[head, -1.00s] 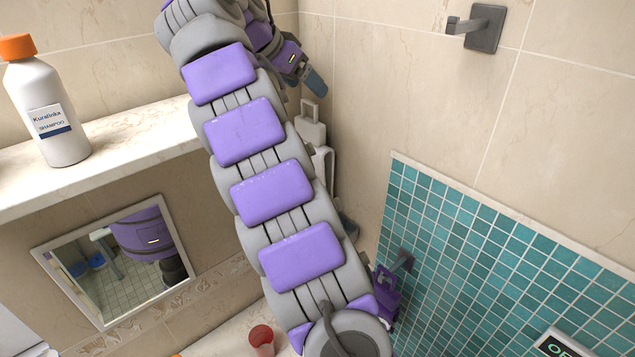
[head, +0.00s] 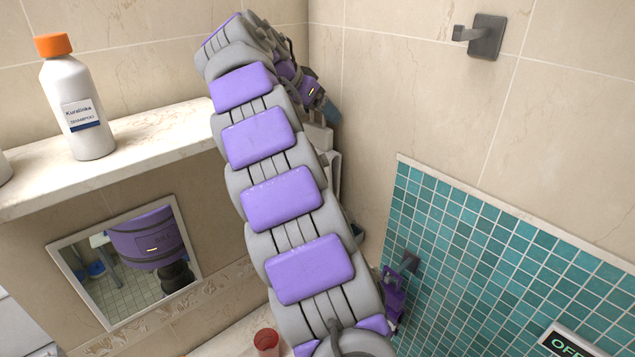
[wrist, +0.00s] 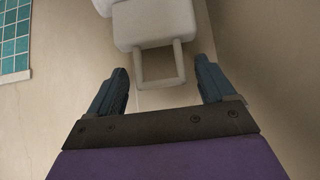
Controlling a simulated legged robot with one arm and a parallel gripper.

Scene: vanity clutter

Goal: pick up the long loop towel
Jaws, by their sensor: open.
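A pale towel-like piece with a narrow rectangular loop (wrist: 147,84), which I take for the long loop towel, hangs near the wall corner. The loop and the pale body (wrist: 152,22) above it show in the wrist view. In the head view part of the towel (head: 333,168) shows behind my arm, which hides much of it. My gripper (wrist: 162,66) is open, its two dark teal fingers on either side of the loop in the picture. Neither finger appears to touch it; depth is hard to tell. In the head view my gripper (head: 334,112) is just above the towel.
A shampoo bottle (head: 88,120) stands on the stone ledge (head: 150,140) at left. A framed mirror (head: 125,262) and a red cup (head: 267,341) are lower.

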